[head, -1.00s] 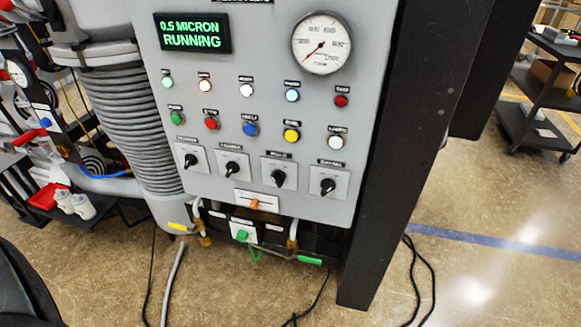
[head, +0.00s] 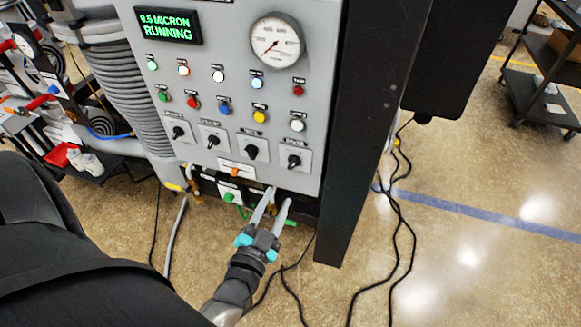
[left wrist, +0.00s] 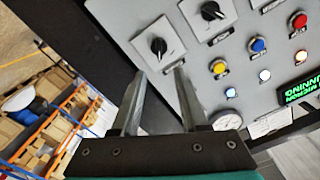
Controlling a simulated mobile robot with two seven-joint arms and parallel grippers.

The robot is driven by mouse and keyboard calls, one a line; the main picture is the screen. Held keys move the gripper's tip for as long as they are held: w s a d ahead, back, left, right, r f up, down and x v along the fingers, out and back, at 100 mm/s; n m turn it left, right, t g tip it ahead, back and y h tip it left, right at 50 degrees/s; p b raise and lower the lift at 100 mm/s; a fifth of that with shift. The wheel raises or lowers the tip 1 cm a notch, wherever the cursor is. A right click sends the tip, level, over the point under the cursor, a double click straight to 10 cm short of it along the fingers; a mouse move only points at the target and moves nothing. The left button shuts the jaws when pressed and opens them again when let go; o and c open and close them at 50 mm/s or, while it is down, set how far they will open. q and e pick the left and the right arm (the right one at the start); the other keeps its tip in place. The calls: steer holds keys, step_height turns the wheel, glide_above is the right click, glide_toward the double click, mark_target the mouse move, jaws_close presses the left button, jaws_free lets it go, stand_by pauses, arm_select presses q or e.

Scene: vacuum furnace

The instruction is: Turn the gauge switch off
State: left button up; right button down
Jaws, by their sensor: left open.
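A row of several black rotary switches on white plates runs along the lower part of the grey control panel (head: 265,180). Their labels are too small to read, so I cannot tell which one is the gauge switch. The rightmost switch (head: 293,161) sits just above my left gripper (head: 279,197), which is open and empty at the panel's lower edge. In the left wrist view the same switch (left wrist: 158,47) shows just beyond and between the open fingertips (left wrist: 159,72), apparently untouched. Its neighbour (head: 251,152) is to the left. My right gripper is out of view.
A lit display (head: 167,26) reads 0.5 micron, running. A round dial (head: 277,40), coloured buttons and lamps are above the switches. A black post (head: 350,130) stands right of the panel, and cables lie on the floor.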

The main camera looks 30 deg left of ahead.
mark_target(293, 165)
arm_select(q)
steer(key=x, duration=1)
steer(key=shift+w, duration=0.25)
jaws_close()
